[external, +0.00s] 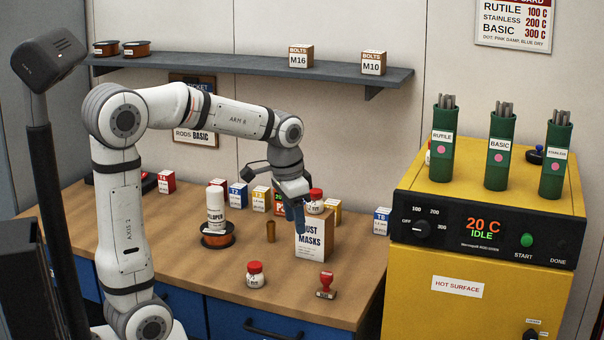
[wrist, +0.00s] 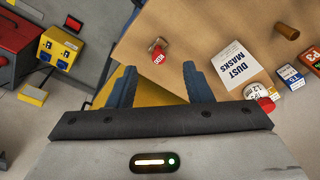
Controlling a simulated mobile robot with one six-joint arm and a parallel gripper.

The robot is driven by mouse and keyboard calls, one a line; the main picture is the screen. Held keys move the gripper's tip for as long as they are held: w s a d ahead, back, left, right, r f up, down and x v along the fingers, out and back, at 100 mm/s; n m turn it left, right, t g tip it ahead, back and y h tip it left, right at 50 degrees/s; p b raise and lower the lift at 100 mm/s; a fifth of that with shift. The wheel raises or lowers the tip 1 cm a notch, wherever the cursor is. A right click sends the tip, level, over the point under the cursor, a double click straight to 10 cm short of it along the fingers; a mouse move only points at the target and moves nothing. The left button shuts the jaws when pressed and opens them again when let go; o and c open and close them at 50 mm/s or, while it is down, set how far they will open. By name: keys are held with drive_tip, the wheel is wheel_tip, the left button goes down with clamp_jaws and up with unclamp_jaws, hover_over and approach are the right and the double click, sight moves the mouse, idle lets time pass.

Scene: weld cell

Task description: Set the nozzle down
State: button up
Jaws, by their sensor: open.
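A small brass-brown cylinder, which looks like the nozzle (external: 270,231), stands upright on the wooden bench (external: 180,257), behind and left of the dust masks box (external: 313,240). It also shows near the top right corner of the wrist view (wrist: 286,32). My gripper (external: 296,226) is open with blue fingers pointing down, and in the external view it overlaps the left side of the dust masks box.
A red stamp (external: 326,284) and a red-lidded jar (external: 255,274) are near the bench front. Another red-lidded jar (external: 315,201) is by the dust masks box. A white bottle (external: 215,208) stands at an orange spool (external: 217,238). The yellow oven (external: 480,270) stands right.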

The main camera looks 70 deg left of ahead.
drive_tip(key=s+d+f+t, duration=0.1)
drive_tip(key=s+d+f, duration=0.3)
drive_tip(key=s+d, duration=0.8)
drive_tip(key=shift+s+d+h, duration=0.3)
drive_tip(key=shift+s, duration=0.65)
